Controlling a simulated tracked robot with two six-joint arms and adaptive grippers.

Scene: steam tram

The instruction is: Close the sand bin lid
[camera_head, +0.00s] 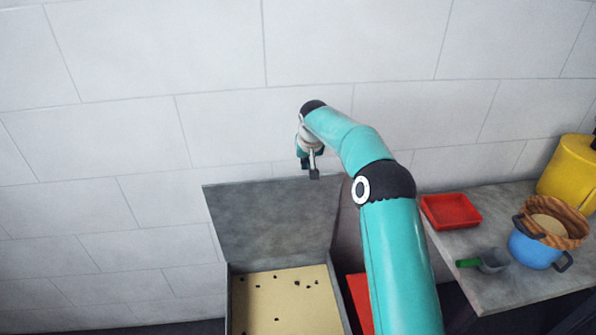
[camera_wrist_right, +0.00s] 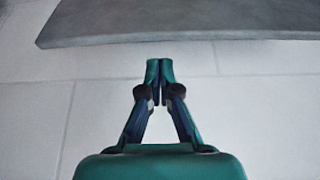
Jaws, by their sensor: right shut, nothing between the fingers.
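The sand bin (camera_head: 229,300) stands low against the tiled wall, with pale sand and several dark bits inside. Its grey lid (camera_head: 270,215) is open and leans up toward the wall. My right gripper (camera_head: 314,174) is shut and empty, at the lid's upper edge, toward its right end. I cannot tell from the head view whether it touches the lid. In the right wrist view the shut fingertips (camera_wrist_right: 160,64) point toward the grey lid edge (camera_wrist_right: 180,30), with a gap showing between them. My left gripper is not in view.
A red object (camera_head: 359,298) stands right of the bin, partly behind my arm.

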